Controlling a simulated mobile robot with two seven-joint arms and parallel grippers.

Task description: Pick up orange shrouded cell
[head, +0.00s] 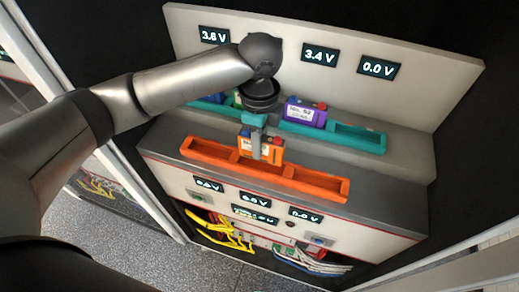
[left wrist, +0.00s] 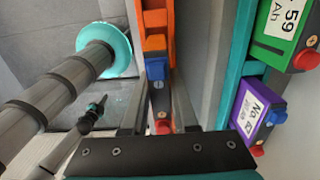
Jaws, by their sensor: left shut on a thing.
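The orange cell (head: 272,151) has a white label and coloured terminals. It stands in the middle part of the orange tray (head: 318,188), which sits on the front ledge. My left gripper (head: 256,150) reaches down from above and is shut on the orange cell. In the left wrist view the cell's blue terminal (left wrist: 156,70) and red terminal (left wrist: 163,127) show between the two fingers. The gripper hides part of the cell in the head view. I cannot tell whether the cell's underside touches the tray. My right gripper is not in view.
A green cell (left wrist: 285,25) shows in the left wrist view. The back panel carries voltage displays. Yellow cables (head: 232,233) hang in an opening below.

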